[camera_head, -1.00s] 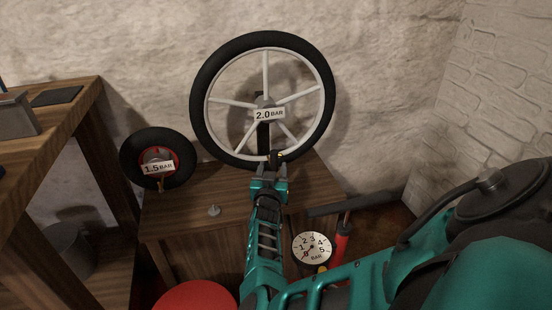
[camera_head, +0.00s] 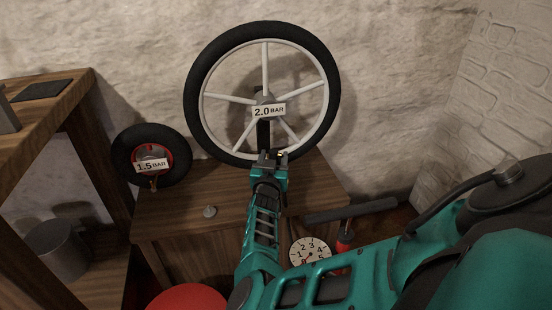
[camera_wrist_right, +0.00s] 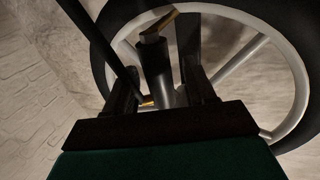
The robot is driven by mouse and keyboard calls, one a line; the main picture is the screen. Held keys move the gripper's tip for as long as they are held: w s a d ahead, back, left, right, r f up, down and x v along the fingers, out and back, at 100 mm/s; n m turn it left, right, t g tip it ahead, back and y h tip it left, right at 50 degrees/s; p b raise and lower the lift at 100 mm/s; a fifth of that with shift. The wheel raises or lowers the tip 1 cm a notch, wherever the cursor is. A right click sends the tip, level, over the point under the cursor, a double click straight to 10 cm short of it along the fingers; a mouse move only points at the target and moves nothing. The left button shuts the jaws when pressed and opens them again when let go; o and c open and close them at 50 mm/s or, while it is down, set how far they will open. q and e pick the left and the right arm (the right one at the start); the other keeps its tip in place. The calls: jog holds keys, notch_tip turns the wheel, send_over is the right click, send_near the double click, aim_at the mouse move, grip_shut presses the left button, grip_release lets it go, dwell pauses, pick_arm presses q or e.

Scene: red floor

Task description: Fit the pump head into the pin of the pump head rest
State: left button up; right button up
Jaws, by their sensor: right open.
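My right gripper (camera_head: 271,157) is at the bottom of the large wheel (camera_head: 318,135), which is labelled 2.0 BAR. In the right wrist view my right gripper (camera_wrist_right: 166,88) is open. Its two dark fingers stand on either side of a dark grey cylinder, which looks like the pump head (camera_wrist_right: 155,62), with a brass lever on top. A dark hose-like line runs beside the left finger. The pump's gauge (camera_head: 310,251) and black handle (camera_head: 350,211) show behind my right arm. I cannot make out the rest's pin. My left gripper is out of view.
A smaller wheel (camera_head: 122,157) labelled 1.5 BAR leans at the left. A small grey knob (camera_head: 209,211) lies on the low wooden bench (camera_head: 175,217). A taller wooden table (camera_head: 70,92) is at far left, with a grey bucket (camera_head: 58,249) below. A red round top (camera_head: 188,297) is in front.

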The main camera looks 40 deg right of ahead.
grip_shut()
dwell(0.6)
